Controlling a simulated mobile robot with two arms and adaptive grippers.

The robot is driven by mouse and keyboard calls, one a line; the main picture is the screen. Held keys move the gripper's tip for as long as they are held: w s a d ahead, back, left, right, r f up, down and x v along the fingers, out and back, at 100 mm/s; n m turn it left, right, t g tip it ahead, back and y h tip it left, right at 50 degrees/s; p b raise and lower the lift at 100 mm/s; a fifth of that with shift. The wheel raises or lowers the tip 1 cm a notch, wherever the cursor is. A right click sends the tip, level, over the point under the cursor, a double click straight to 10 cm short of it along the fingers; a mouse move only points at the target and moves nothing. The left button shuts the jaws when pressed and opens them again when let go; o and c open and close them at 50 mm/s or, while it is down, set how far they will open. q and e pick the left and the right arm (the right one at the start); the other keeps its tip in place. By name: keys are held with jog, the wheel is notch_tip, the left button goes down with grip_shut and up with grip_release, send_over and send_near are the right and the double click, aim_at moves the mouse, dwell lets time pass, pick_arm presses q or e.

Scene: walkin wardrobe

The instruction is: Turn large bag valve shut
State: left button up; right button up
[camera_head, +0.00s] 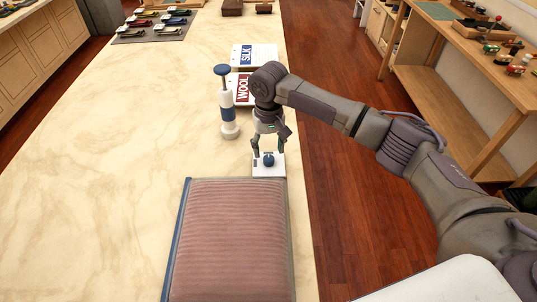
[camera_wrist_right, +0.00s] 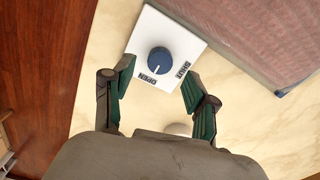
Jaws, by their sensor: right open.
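The valve is a dark blue round knob (camera_wrist_right: 158,60) on a white square plate (camera_wrist_right: 182,38). In the wrist view its white mark points toward the word OPEN; the word SHUT is on the right. In the head view the knob (camera_head: 268,159) and plate (camera_head: 275,171) lie at the far end of the large ribbed pink-brown bag (camera_head: 228,240). The bag's edge also shows in the wrist view (camera_wrist_right: 262,35). My right gripper (camera_head: 268,148) is open and empty above the knob, its fingers (camera_wrist_right: 158,76) apart on either side in view. My left gripper is not in view.
A white and blue hand pump (camera_head: 228,112) stands upright on the marble counter (camera_head: 110,150), left of my right gripper. WOOL (camera_head: 241,87) and SILK (camera_head: 256,55) cards lie behind it. The counter's left side is clear. A wooden workbench (camera_head: 440,75) stands across the floor.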

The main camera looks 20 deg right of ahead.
aim_at(269, 158)
notch_tip(269, 158, down, 2)
jog(key=shift+f, duration=0.75)
jog(key=shift+c, duration=0.9)
grip_shut()
jog(key=shift+r+n+p, duration=0.15)
jog(key=shift+n+p, duration=0.35)
jog(key=shift+p, duration=0.4)
jog(key=shift+s+n+p, duration=0.1)
jog(key=shift+n+p, duration=1.1)
jog(key=n+p, duration=0.2)
jog(key=n, duration=0.1)
jog(key=shift+n, duration=0.3)
jog(key=n+p, duration=0.1)
jog(key=n, duration=0.1)
jog(key=shift+n, duration=0.4)
jog(key=n+p, duration=0.1)
jog(key=n, duration=0.1)
jog(key=shift+n, duration=0.4)
pick_arm(q)
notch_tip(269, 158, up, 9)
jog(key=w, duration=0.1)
jog(key=shift+p, duration=0.4)
pick_arm(e)
jog(key=n, duration=0.5)
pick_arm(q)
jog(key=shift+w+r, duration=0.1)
pick_arm(e)
jog(key=shift+n, duration=0.3)
